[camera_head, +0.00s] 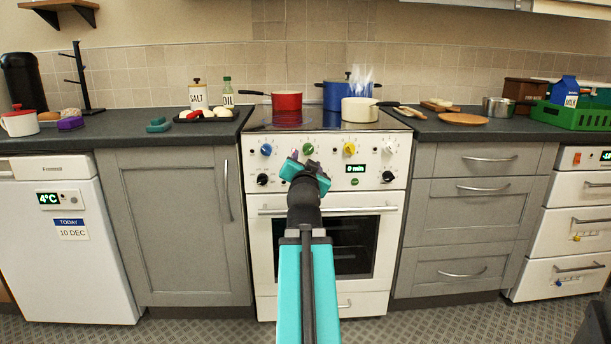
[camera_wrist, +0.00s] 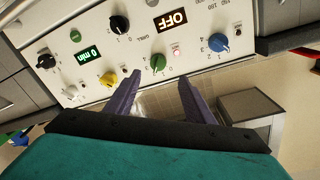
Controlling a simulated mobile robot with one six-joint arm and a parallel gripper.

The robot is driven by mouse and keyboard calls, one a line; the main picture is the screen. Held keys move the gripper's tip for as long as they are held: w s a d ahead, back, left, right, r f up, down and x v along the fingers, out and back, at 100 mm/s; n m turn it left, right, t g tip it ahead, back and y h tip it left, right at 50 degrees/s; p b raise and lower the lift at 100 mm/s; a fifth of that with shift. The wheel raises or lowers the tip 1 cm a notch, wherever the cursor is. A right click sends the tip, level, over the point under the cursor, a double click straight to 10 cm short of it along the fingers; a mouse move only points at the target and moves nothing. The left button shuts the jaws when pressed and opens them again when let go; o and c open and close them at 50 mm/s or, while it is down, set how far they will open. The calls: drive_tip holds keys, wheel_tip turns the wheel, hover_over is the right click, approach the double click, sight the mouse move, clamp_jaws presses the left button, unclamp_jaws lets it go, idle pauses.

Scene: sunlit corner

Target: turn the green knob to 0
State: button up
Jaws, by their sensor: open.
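The green knob (camera_head: 308,149) is on the white stove's front panel, between a blue knob (camera_head: 266,149) and a yellow knob (camera_head: 348,149). My gripper (camera_head: 306,162) is in front of the panel, just below the green knob in the head view. In the wrist view, the green knob (camera_wrist: 158,63) shows just beyond my gripper's two dark fingers (camera_wrist: 157,80), which are apart with nothing between them. Small digits ring the knob; its exact setting is too small to read surely.
The wrist view shows the panel rotated. The blue knob (camera_wrist: 218,42) and yellow knob (camera_wrist: 108,78) flank the green one. A black knob (camera_wrist: 119,23) and an OFF display (camera_wrist: 171,20) are nearby. A red pot (camera_head: 287,102) stands on the cooktop above.

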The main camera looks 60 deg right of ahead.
drive_tip(key=shift+b+v, duration=1.45)
drive_tip(key=shift+b, duration=1.2)
drive_tip(key=shift+b+v, duration=1.6)
drive_tip(key=shift+b, duration=0.85)
drive_tip(key=shift+a, duration=0.1)
